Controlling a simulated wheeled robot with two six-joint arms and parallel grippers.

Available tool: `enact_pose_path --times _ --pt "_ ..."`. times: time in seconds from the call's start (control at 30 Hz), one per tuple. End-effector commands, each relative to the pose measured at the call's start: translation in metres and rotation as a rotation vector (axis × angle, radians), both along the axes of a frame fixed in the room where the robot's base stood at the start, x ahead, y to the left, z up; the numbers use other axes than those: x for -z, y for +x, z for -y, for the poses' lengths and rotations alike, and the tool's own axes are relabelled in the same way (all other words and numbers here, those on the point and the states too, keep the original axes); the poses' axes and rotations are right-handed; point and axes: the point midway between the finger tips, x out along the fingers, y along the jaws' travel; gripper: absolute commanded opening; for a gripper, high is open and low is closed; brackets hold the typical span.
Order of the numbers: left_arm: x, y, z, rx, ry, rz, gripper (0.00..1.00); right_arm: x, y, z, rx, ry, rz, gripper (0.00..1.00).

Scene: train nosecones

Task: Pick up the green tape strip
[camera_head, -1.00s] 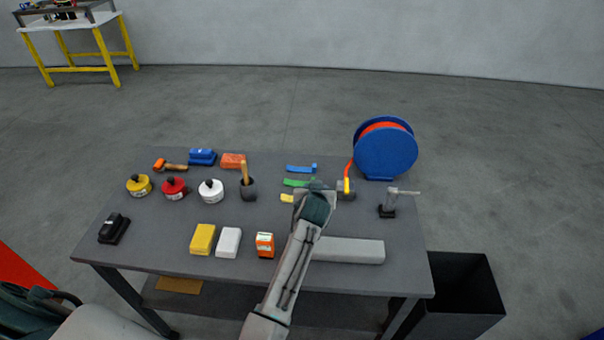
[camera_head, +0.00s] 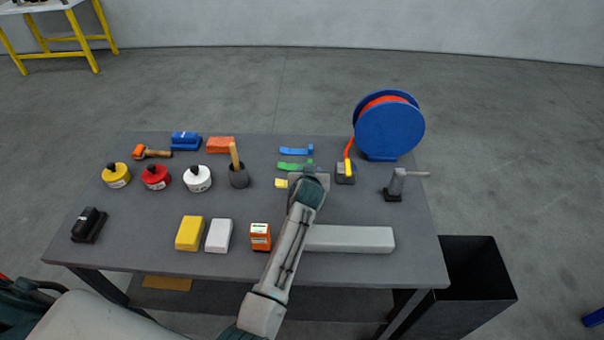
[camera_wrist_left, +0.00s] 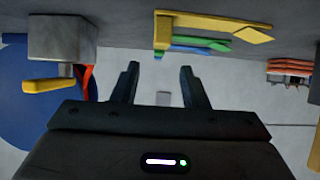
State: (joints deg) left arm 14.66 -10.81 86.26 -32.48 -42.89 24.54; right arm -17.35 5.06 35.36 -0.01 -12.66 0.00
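The green tape strip (camera_head: 295,166) lies on the grey table (camera_head: 150,235), between a blue strip (camera_head: 296,151) behind it and a yellow strip (camera_head: 281,183) in front. My left gripper (camera_head: 316,180) is just in front and to the right of the green strip's right end in the head view. Its fingers are mostly hidden there by my wrist. In the left wrist view, which is upside down, the gripper (camera_wrist_left: 160,82) is open and empty. The green strip (camera_wrist_left: 205,41) shows beyond the fingertips, partly covered by the yellow strip (camera_wrist_left: 215,27). My right gripper is not seen.
A blue reel (camera_head: 390,132) and a grey block with a yellow piece (camera_head: 346,174) stand right of the strips. A mallet in a dark cup (camera_head: 238,177) stands left. A long grey bar (camera_head: 355,239) lies under my forearm. A black bin (camera_head: 475,280) stands right of the table.

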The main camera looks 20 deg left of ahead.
Motion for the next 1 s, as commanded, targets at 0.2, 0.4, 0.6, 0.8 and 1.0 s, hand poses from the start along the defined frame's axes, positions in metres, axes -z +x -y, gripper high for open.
enact_pose_path --times 0.2,0.4,0.6,0.8,1.0 --pt "0.007 0.015 -0.004 0.0 0.001 0.002 0.4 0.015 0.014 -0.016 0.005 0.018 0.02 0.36" --pt "0.024 0.038 -0.011 0.0 0.001 0.003 0.4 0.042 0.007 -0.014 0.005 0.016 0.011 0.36" --pt "0.033 0.057 -0.016 0.0 0.0 0.003 0.4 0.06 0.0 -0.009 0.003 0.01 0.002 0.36" --pt "0.033 0.063 -0.018 0.0 -0.001 0.001 0.4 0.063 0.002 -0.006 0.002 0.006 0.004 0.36" --pt "0.032 0.063 -0.018 0.0 -0.001 0.001 0.36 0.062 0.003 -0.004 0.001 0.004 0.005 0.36"
